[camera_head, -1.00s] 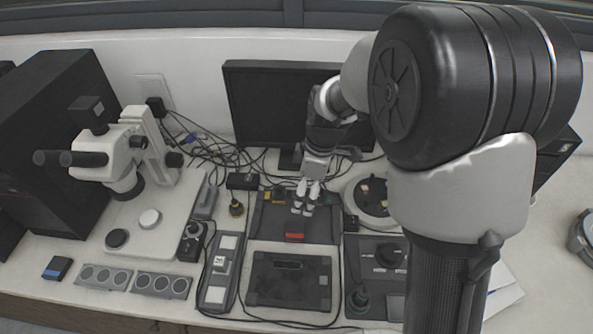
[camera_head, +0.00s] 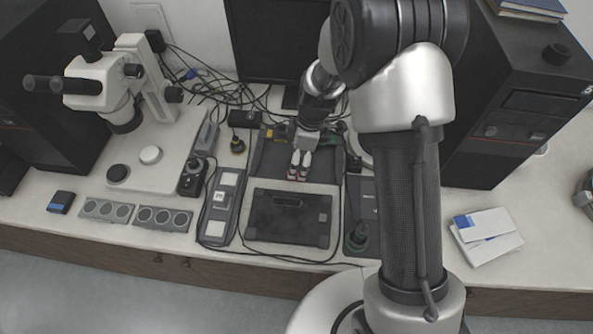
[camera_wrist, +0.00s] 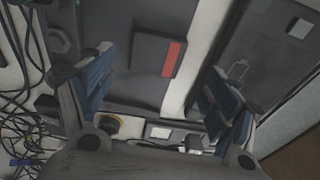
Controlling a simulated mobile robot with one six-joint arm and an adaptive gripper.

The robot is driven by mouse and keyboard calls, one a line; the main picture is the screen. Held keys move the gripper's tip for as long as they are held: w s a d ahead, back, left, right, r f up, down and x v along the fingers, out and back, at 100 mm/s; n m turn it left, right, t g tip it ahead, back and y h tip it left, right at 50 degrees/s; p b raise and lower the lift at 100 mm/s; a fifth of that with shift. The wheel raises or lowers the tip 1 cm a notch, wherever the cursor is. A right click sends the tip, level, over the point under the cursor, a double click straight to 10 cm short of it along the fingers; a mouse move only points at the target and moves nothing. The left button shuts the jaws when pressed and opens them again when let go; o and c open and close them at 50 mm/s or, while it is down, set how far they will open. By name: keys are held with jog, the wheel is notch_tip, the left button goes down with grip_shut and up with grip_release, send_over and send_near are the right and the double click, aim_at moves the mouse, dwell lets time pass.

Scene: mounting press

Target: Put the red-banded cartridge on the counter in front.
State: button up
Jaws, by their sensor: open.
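The red-banded cartridge is a small dark grey block with a red stripe along one edge. In the wrist view the cartridge (camera_wrist: 152,54) lies on a dark panel, between and beyond my two blue-padded fingers. My gripper (camera_wrist: 158,80) is open and empty, with a finger on either side of it. In the head view my gripper (camera_head: 299,165) points down over the dark unit in front of the monitor. Only bits of red show at its fingertips there, and the rest of the cartridge is hidden. I cannot tell the exact height of the fingertips above it.
A dark flat pad (camera_head: 288,218) lies on the counter (camera_head: 120,232) in front. A grey strip device (camera_head: 220,208) is left of it, a knobbed panel (camera_head: 358,232) right. Loose cables, a microscope (camera_head: 108,82) and a monitor stand behind.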

jog(key=f, duration=0.1)
jog(key=f+b, duration=0.1)
jog(key=f, duration=0.3)
jog(key=shift+w+a+b, duration=0.25)
jog(key=shift+w+b, duration=0.05)
jog(key=shift+c, duration=0.2)
jog(key=c, duration=1.2)
jog(key=shift+r, duration=0.15)
notch_tip(320, 180, up, 20)
jog(key=p, duration=0.5)
jog(key=shift+d+f, duration=0.1)
jog(key=shift+f, duration=0.1)
